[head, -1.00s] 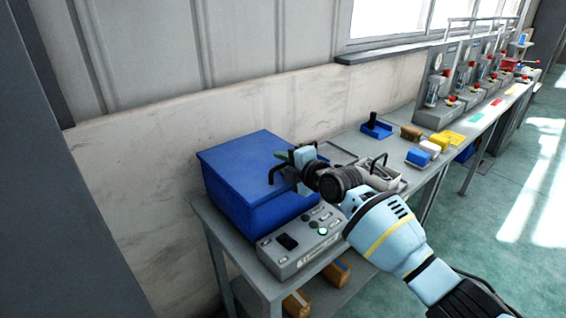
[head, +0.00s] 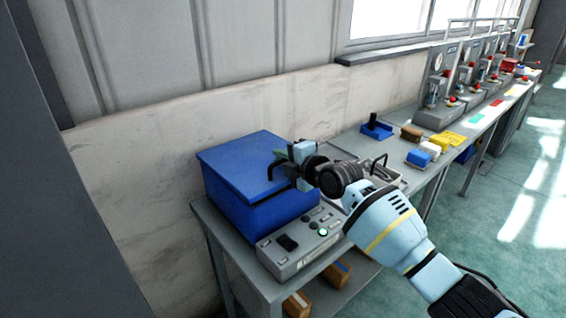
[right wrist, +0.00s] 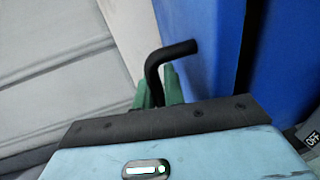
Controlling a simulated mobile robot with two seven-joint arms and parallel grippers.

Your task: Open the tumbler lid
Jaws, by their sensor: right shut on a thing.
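The tumbler is a blue box (head: 225,198) standing on the near end of the workbench. Its blue lid (head: 240,165) lies over the top and looks shut. A black bent handle (head: 273,170) is at the lid's right side. My right gripper (head: 287,158) is at this handle, its light-blue body covering part of the box's right side. In the right wrist view, the handle (right wrist: 172,52) rises from between the green fingers (right wrist: 160,88), which are shut on it. The handle's lower part is hidden by the gripper. My left gripper is not in view.
A grey control box (head: 300,243) with a lit green button stands before the tumbler. The workbench (head: 222,240) runs right, with blue, white and yellow blocks and red-knobbed machines farther along. A wall is close behind.

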